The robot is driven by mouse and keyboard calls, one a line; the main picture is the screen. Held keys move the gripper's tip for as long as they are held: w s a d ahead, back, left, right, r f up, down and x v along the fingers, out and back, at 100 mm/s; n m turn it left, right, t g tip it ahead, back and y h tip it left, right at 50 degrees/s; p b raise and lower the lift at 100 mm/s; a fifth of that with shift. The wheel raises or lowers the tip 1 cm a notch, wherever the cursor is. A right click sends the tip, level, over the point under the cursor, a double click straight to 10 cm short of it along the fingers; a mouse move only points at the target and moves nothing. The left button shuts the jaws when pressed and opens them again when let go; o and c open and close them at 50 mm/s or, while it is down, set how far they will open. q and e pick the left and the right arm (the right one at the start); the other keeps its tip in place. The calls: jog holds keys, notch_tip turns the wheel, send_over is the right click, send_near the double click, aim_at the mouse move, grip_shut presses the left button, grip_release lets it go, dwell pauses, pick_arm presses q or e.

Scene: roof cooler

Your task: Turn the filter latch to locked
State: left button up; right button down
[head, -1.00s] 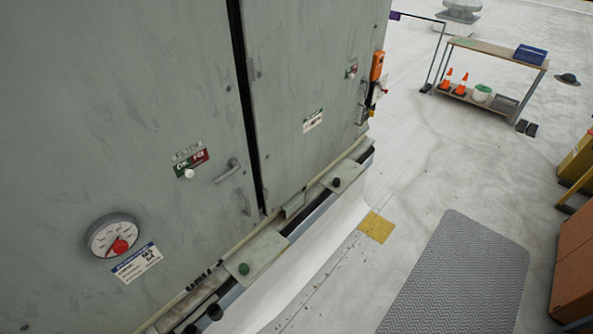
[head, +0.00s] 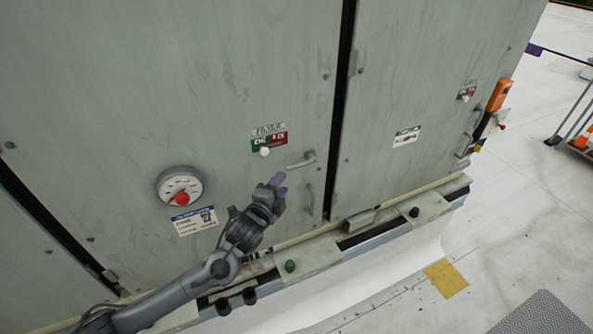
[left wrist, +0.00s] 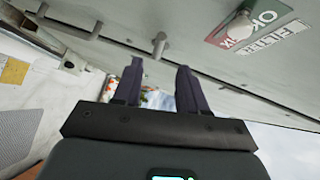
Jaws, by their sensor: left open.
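A small grey lever handle (head: 301,160) sticks out of the grey cabinet door, right of a green and red label (head: 270,142) headed FILTER. The lever lies nearly level, its left end slightly lower. A white knob (head: 265,152) sits on the label; label and knob (left wrist: 238,25) also show in the left wrist view. My left gripper (head: 277,181), with purple fingers, is just below and left of the lever, apart from it. In the left wrist view the gripper (left wrist: 158,75) is open and empty, with grey metal fittings (left wrist: 160,45) beyond its fingertips. My right gripper is out of view.
A fixed pull handle (head: 309,199) is below the lever. A ledge with a green knob (head: 290,266) runs along the base. An orange device (head: 499,96) hangs at the right corner.

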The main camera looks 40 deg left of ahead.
aim_at(293, 168)
pick_arm(q)
jog(key=p+x, duration=0.1)
jog(key=x, duration=0.6)
jog(key=shift+w+a, duration=0.1)
jog(key=shift+w, duration=0.25)
jog(key=shift+p+x, duration=0.4)
jog(key=shift+x, duration=0.5)
grip_shut()
